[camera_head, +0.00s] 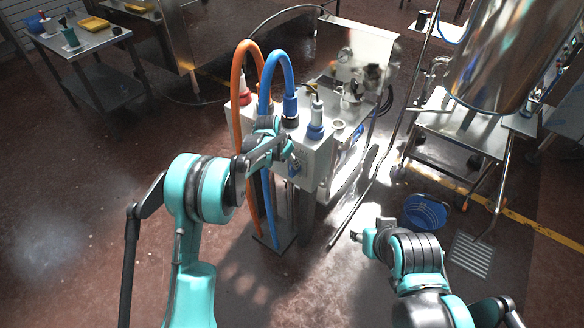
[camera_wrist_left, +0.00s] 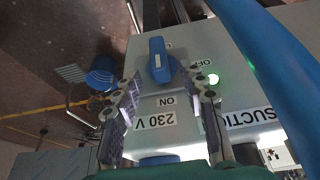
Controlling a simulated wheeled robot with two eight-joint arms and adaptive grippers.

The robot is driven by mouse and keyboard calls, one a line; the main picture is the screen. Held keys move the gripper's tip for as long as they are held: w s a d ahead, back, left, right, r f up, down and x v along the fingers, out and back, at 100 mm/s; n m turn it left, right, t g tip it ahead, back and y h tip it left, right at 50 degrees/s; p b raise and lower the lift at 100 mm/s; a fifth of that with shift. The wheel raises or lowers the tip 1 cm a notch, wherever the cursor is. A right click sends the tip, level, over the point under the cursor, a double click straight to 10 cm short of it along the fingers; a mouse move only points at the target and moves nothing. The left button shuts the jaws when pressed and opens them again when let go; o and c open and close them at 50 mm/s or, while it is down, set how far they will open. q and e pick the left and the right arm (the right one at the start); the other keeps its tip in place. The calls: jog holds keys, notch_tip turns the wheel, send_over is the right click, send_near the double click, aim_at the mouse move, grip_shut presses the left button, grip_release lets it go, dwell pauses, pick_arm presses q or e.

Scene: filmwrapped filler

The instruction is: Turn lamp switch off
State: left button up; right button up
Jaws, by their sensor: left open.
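The lamp switch is a blue rotary handle (camera_wrist_left: 158,62) on the front of a grey control box (camera_head: 318,160). In the left wrist view its long axis runs up and down the picture, with its lower end towards the ON label (camera_wrist_left: 166,101). My left gripper (camera_wrist_left: 164,76) is open, with one finger on each side of the handle; contact is not clear. In the head view the left gripper (camera_head: 286,152) is at the box front. My right gripper (camera_head: 362,236) hangs low at right, its jaws unclear.
An orange hose (camera_head: 236,95) and a blue hose (camera_head: 267,80) arch over the box close to my left arm. A blue basket (camera_head: 424,212) and a steel tank (camera_head: 500,50) stand at right. A side table (camera_head: 85,42) is far left. Floor in front is open.

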pick_arm(q)
jog(key=b+x, duration=0.1)
jog(key=x, duration=0.4)
jog(key=shift+d+f+b, duration=0.1)
jog(key=shift+f+b, duration=0.25)
grip_shut()
